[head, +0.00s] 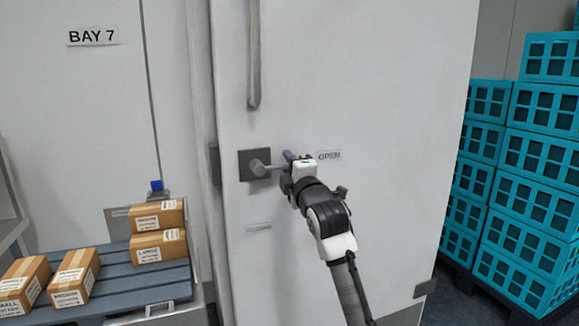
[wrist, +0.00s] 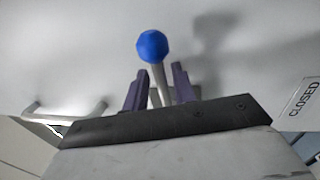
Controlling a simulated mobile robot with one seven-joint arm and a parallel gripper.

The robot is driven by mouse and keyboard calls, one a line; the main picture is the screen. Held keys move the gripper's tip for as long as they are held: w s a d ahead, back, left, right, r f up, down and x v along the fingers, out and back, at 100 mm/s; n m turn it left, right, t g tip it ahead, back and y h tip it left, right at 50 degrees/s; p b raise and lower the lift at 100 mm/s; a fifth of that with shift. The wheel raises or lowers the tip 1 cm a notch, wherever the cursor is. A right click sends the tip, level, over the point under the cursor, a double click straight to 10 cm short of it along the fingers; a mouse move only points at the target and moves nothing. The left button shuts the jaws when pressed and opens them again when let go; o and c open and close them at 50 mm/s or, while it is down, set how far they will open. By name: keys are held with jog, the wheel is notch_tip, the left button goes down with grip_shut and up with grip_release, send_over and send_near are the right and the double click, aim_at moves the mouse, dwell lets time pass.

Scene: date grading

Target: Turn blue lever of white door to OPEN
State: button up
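The white door (head: 350,90) stands in front of me. Its lever (head: 268,166) comes out of a dark plate and points right, roughly level, toward the OPEN label (head: 329,155). In the head view my gripper (head: 288,160) covers the lever's outer end. In the wrist view the blue knob (wrist: 152,46) shows beyond the fingertips. The lever's grey shaft (wrist: 158,84) runs between the two purple fingers of my gripper (wrist: 160,72), with a narrow gap seen on each side. The CLOSED label (wrist: 303,98) is at the right of the wrist view.
A long vertical handle (head: 254,60) is on the door above the lever. Boxes (head: 160,248) stand on a grey slatted surface (head: 115,272) at the lower left. Stacked teal crates (head: 530,190) fill the right side. A BAY 7 sign (head: 93,36) is on the left wall.

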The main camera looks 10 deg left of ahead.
jog(key=b+v, duration=0.2)
jog(key=v, duration=1.2)
